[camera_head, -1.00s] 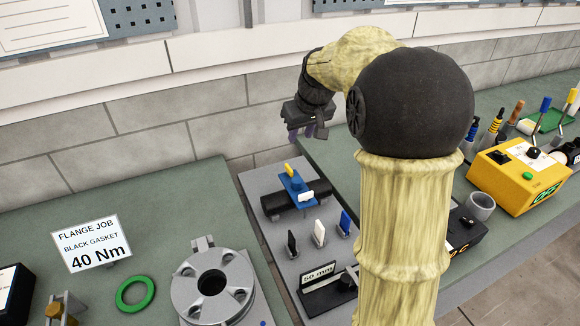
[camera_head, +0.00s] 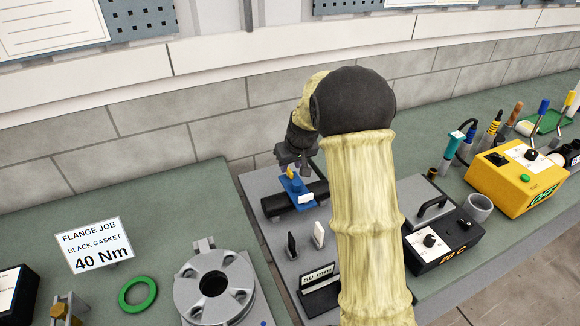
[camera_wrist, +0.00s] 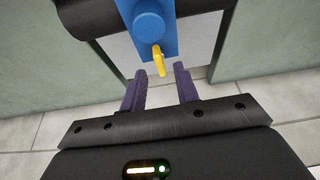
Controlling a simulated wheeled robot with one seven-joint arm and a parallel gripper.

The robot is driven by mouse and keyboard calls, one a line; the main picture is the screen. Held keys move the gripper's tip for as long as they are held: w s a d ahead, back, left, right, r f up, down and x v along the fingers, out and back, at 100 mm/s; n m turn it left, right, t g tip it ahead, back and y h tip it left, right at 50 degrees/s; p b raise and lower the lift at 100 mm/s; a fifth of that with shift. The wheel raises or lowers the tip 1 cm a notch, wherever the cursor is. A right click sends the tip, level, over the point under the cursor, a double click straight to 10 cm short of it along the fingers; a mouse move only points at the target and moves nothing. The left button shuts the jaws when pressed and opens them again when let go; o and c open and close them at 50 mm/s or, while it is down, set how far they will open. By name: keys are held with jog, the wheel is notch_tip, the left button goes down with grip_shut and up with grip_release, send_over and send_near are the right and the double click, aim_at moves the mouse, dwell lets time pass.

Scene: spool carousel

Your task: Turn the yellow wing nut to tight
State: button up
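The yellow wing nut (camera_head: 291,174) is on top of a blue clamp (camera_head: 298,191) that sits on a black pipe (camera_head: 277,204). My gripper (camera_head: 293,166) is just above and behind the wing nut in the head view. In the wrist view my gripper (camera_wrist: 160,82) has its two purple fingers apart, with empty space between them. The wing nut lies just beyond the fingertips, and I see no contact.
Small upright tabs, one black (camera_head: 292,245) and one white (camera_head: 319,234), stand in front of the pipe. A "50 mm" block (camera_head: 318,276) is nearer. A grey flange (camera_head: 213,286) and green ring (camera_head: 137,294) lie left. A black control box (camera_head: 444,242) stands right.

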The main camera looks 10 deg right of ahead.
aim_at(289, 172)
jog(key=shift+x, duration=1.4)
jog(key=shift+w, duration=0.1)
grip_shut()
